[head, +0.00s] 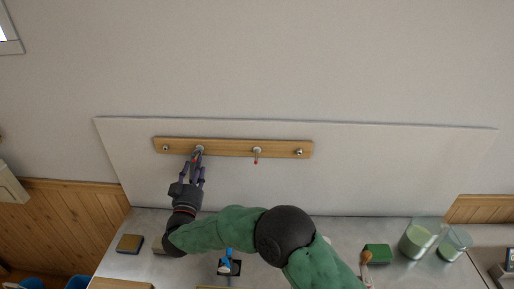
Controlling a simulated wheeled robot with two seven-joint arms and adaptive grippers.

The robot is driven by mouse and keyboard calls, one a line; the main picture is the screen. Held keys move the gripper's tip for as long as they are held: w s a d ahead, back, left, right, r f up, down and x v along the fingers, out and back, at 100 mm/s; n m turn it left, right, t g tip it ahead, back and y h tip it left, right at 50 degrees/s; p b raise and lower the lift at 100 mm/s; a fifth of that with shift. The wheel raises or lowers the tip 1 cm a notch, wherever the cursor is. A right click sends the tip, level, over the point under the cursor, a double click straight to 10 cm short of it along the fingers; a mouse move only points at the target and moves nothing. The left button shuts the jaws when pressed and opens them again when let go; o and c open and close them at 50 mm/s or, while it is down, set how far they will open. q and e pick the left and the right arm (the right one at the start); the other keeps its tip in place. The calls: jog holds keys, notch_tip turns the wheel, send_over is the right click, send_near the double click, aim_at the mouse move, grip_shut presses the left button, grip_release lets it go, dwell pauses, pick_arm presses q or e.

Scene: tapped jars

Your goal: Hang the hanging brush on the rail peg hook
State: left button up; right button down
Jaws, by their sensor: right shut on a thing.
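A wooden rail (228,148) is fixed on the pale back panel. It carries a left peg hook (199,149) and a right peg hook (257,151), the right one with a red tip. My right gripper (194,168) reaches up to the rail, just below and in front of the left peg. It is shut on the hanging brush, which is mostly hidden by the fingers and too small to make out. I cannot tell whether the brush touches the peg. My left gripper is not in view.
On the grey counter (330,227) are a dark-topped sponge (130,243), a blue item (227,260) on a dark base, a green block (377,253) and two glasses of green content (418,238) (455,243). My green right arm crosses the counter's middle. The panel right of the rail is clear.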

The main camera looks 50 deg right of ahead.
dwell(0.3)
jog(key=shift+s+a+r+p, duration=0.1)
jog(key=shift+s+a+p, duration=0.45)
jog(key=shift+s+a, duration=1)
jog(key=shift+w+a, duration=0.1)
jog(key=shift+w, duration=0.05)
jog(key=r+p+v, duration=0.1)
jog(key=v, duration=0.5)
jog(key=shift+a+r+p, duration=0.15)
jog(key=shift+r+p, duration=0.25)
jog(key=s+d+m+g+h+b, duration=0.1)
jog(key=s+d+g+h+b, duration=0.2)
jog(key=s+d, duration=0.8)
jog(key=s+g+b, duration=0.2)
jog(key=s+g, duration=0.2)
jog(key=shift+r+m+g, duration=0.2)
jog(key=shift+m+g, duration=0.1)
